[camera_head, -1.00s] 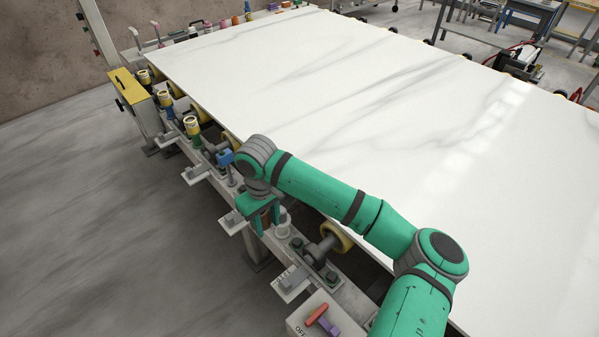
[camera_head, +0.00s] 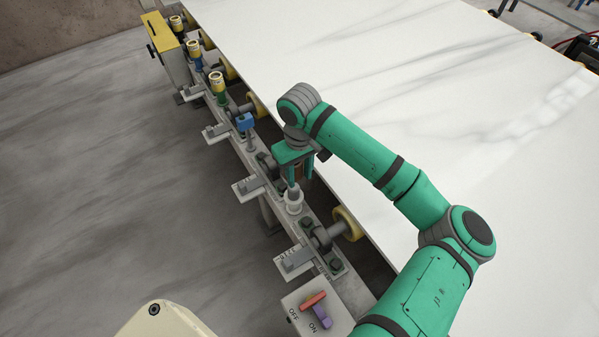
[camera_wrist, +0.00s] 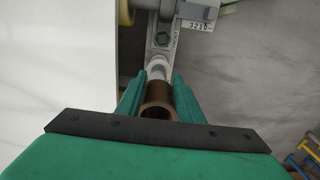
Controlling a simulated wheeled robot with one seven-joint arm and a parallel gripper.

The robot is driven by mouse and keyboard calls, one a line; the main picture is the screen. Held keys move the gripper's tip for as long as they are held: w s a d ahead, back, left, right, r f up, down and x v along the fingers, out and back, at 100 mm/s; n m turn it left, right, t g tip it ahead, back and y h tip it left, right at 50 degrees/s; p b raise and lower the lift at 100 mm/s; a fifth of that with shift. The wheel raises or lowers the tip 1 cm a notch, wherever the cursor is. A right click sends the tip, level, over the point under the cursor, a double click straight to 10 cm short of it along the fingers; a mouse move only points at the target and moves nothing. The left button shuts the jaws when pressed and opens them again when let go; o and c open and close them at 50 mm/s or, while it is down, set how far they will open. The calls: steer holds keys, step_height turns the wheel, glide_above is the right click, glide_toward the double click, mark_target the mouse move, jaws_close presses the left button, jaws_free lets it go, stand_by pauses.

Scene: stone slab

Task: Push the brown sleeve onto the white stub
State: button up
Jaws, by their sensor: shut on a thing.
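The brown sleeve (camera_wrist: 158,98) is an open tube between the two green fingers of my gripper (camera_wrist: 159,84). In the head view my gripper (camera_head: 296,178) is shut on it, and only a narrow part of the sleeve (camera_head: 298,173) shows between the fingers. The white stub (camera_head: 294,203) stands upright on the grey side rail, just below the fingertips, with a thinner grey top. In the wrist view the stub (camera_wrist: 157,69) lies just beyond the sleeve's far end, nearly in line with it. I cannot tell whether they touch.
The large white slab (camera_head: 400,60) lies right of the rail on yellow rollers (camera_head: 346,223). A blue-topped post (camera_head: 246,122) stands behind my gripper on the rail. A switch box (camera_head: 318,310) with red and purple levers is in front. Open floor lies left.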

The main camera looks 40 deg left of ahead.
steer(key=shift+f, duration=2.9)
step_height(320, 180, down, 7)
stand_by(2.9)
steer(key=o, duration=1.2)
steer(key=shift+c, duration=0.2)
step_height(320, 180, up, 11)
steer(key=shift+f, duration=0.15)
